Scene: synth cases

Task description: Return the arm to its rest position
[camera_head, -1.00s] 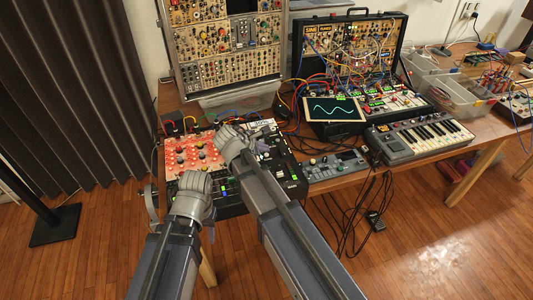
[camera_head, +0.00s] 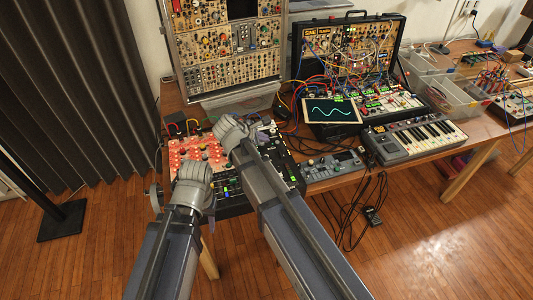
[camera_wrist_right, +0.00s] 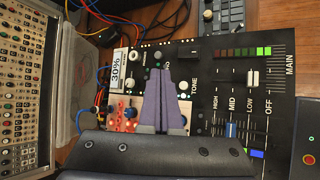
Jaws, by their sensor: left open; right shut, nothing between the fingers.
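My left arm comes in from the lower left in the head view. Its gripper (camera_head: 192,182) is over the front edge of the red-lit panel (camera_head: 196,150); the jaws are open, mostly hidden by the wrist, and I see nothing held. My right arm reaches further, with its gripper (camera_head: 234,132) over the black mixer (camera_head: 286,172). The right wrist view shows the right fingers (camera_wrist_right: 163,100) shut together and empty above the mixer (camera_wrist_right: 205,72). I cannot tell whether the fingertips touch it.
A tall modular rack (camera_head: 228,55) stands behind the right gripper. A small synth (camera_head: 332,166), a screen (camera_head: 331,111) and a keyboard (camera_head: 415,138) fill the table to the right. Loose black cables hang in front of the table. The floor (camera_head: 440,250) at front right is clear.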

